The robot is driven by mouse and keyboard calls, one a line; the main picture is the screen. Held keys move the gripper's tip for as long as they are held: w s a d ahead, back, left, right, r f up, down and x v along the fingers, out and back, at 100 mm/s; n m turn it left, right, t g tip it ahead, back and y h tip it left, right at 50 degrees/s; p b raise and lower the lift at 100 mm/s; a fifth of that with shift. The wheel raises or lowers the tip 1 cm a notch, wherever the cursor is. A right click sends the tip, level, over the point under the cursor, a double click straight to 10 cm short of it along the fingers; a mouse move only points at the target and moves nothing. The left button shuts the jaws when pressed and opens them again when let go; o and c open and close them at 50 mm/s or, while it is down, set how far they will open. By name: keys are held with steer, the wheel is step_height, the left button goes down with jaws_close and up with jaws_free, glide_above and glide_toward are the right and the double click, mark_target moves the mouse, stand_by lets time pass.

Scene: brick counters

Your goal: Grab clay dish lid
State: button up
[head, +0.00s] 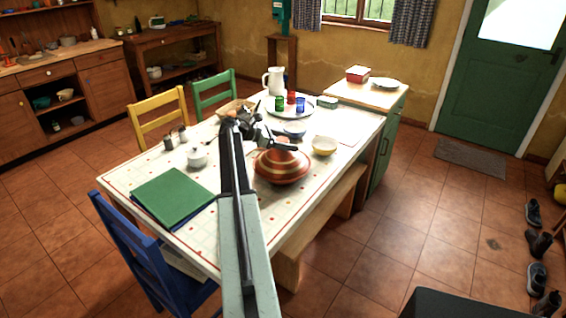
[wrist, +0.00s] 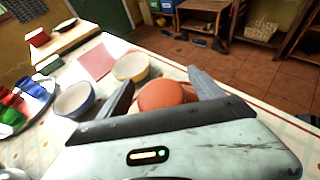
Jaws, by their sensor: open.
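The clay dish (head: 282,179) is round and reddish-brown with pale stripes. It stands on the near right part of the table, and its conical lid (head: 281,158) sits on top. My gripper (head: 278,139) is over the table, just above and behind the lid in the head view, and covers part of its top. In the wrist view the rounded orange clay surface (wrist: 162,97) shows between the two spread fingers of my gripper (wrist: 163,84). The fingers are open and hold nothing. I cannot tell whether they touch the lid. My gripper body hides the lower part of the dish there.
A yellow bowl (head: 324,145) and a blue bowl (head: 294,130) stand close to the dish. A tray (head: 304,111) with colored cups and a white jug (head: 273,80) are farther back. A bench (head: 318,216) runs alongside.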

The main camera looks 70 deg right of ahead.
steer(key=shift+s+d+f, duration=0.15)
steer(key=shift+s+d, duration=0.05)
jaws_close()
step_height(320, 180, up, 2)
steer(key=shift+r+p, duration=0.1)
steer(key=shift+p, duration=1)
step_height(320, 180, up, 2)
steer(key=shift+p, duration=1)
steer(key=w+a+p, duration=0.1)
steer(key=w+a, duration=0.8)
steer(key=a, duration=0.4)
steer(key=shift+w+r, duration=0.25)
steer(key=shift+r, duration=0.2)
